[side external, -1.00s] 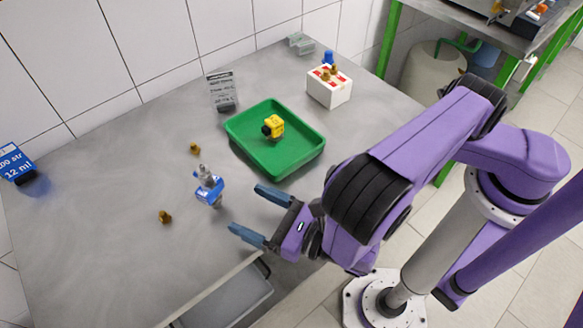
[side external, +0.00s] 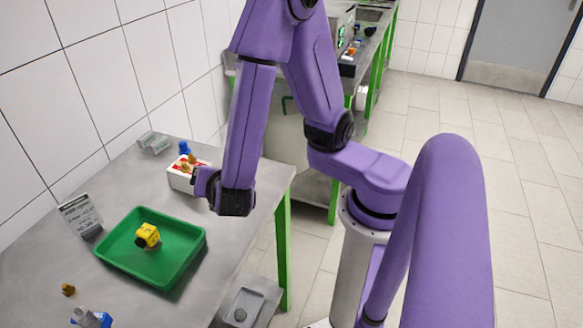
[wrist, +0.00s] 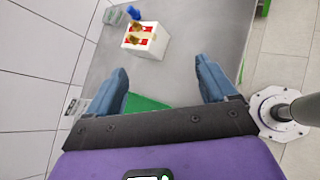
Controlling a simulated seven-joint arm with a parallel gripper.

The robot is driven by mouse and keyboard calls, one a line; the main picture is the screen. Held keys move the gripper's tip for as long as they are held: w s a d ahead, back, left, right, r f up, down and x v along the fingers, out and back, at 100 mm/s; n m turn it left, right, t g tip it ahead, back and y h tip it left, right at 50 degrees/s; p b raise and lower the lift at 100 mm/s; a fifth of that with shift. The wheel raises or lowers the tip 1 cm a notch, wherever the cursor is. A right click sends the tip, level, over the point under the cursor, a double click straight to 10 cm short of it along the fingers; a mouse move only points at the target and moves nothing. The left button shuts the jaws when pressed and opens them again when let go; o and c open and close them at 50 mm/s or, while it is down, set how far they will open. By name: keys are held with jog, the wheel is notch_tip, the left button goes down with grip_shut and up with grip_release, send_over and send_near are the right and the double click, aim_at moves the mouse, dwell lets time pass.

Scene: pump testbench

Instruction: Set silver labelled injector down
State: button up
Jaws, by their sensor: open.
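The silver part with a blue band (side external: 91,318), which looks like the injector, stands on the grey table at the bottom edge of the side view, partly cut off. It is not in the wrist view. My gripper (wrist: 160,75) is open, with two blue fingers apart and nothing between them. It is above the table near the green tray and the white box, away from the injector. In the side view the fingers are hidden.
A green tray (side external: 112,246) holds a yellow part (side external: 147,236). A white box (side external: 181,180) with brass fittings stands behind it, next to a blue part (side external: 184,147). A grey sign (side external: 81,215) and a loose brass fitting (side external: 68,290) are on the left.

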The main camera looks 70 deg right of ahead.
jog(key=s+d+r+m+g+y, duration=0.2)
jog(key=s+m+g+y, duration=0.2)
jog(key=s, duration=0.3)
jog(key=s+d+r+m+g+y, duration=0.1)
jog(key=s+m+g+y, duration=0.2)
jog(key=s, duration=0.4)
jog(key=shift+d+r+m+g+y, duration=0.4)
jog(key=shift+m+y, duration=0.4)
jog(key=shift+y, duration=0.1)
